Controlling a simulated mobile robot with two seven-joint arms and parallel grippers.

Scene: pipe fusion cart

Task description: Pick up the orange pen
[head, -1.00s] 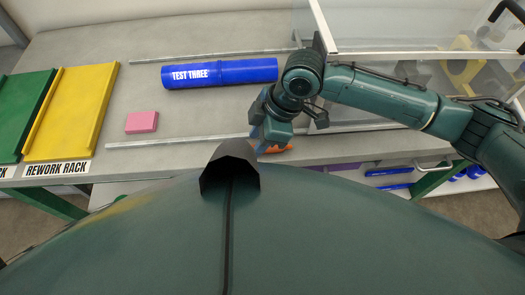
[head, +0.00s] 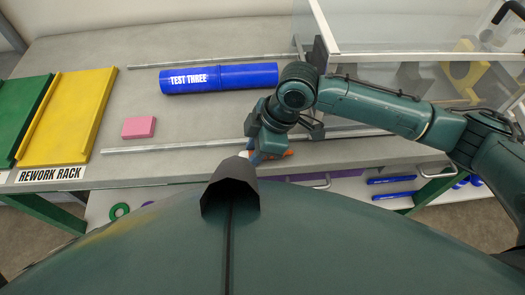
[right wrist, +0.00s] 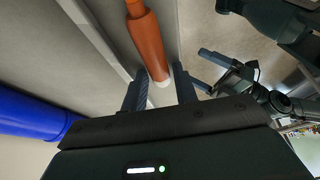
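The orange pen (head: 288,154) lies near the front edge of the grey workbench, partly hidden by my right gripper in the head view. In the right wrist view the pen (right wrist: 147,40) has an orange body, and its white end lies between the finger tips. My right gripper (right wrist: 162,75) is open around that end, with a visible gap on the right side. It also shows from above in the head view (head: 262,153). My left gripper is out of the head view; what looks like its two spread fingers (right wrist: 198,67) shows at the right of the wrist view.
A blue tube marked TEST THREE (head: 219,78), a pink block (head: 139,127) and a yellow rack (head: 68,115) are on the workbench (head: 200,125). Metal rails (head: 180,145) run along it. A clear-walled enclosure (head: 400,45) stands at the right. Blue tubes (head: 392,180) lie below.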

